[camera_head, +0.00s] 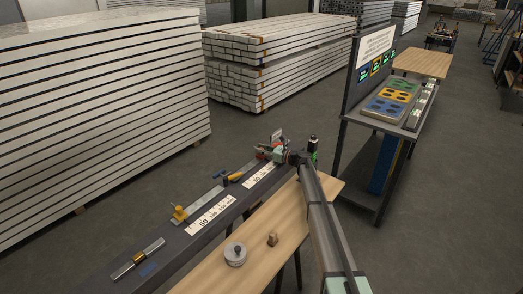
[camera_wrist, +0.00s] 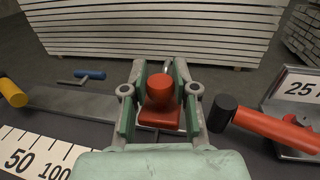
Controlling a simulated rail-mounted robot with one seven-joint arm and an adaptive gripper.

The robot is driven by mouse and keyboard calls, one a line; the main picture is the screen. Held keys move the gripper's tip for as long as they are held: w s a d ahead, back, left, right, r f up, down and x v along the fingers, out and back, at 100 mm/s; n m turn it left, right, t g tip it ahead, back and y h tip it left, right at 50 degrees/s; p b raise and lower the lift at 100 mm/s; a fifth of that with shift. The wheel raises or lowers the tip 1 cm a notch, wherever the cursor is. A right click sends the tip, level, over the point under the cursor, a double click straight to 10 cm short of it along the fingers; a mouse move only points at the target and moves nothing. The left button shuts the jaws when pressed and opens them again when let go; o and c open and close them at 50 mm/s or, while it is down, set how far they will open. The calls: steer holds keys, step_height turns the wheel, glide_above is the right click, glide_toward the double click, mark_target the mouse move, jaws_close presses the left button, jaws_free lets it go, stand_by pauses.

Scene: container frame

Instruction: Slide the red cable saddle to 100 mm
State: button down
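The red cable saddle (camera_wrist: 161,92), with a rounded red knob on a flat red base, stands between the two fingers of my gripper (camera_wrist: 160,72) in the wrist view. One finger is close on each side of the knob. I cannot tell whether they touch it. A flat metal rail (camera_wrist: 85,103) runs left from the saddle. The white scale strip (camera_wrist: 42,152) at lower left reads 50 and 100. In the head view my gripper (camera_head: 281,156) is low over the far end of the dark bench, and I cannot clearly make out the saddle there.
A red tool handle with a black end (camera_wrist: 265,127) lies close right of my gripper, beside a sign (camera_wrist: 299,88). A blue-handled tool (camera_wrist: 88,75) and a yellow handle (camera_wrist: 11,93) lie left.

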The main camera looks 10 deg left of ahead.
steer(key=s+a+b, duration=0.1)
steer(key=s, duration=0.1)
steer(key=s+a+b, duration=0.1)
steer(key=s+a, duration=0.1)
steer(key=s, duration=0.1)
steer(key=s+a+b, duration=0.1)
steer(key=s, duration=0.2)
steer(key=shift+a, duration=0.4)
steer(key=c, duration=0.9)
jaws_free()
steer(key=shift+o, duration=0.2)
steer(key=shift+d, duration=0.1)
steer(key=v, duration=1.2)
steer(key=shift+r, duration=0.1)
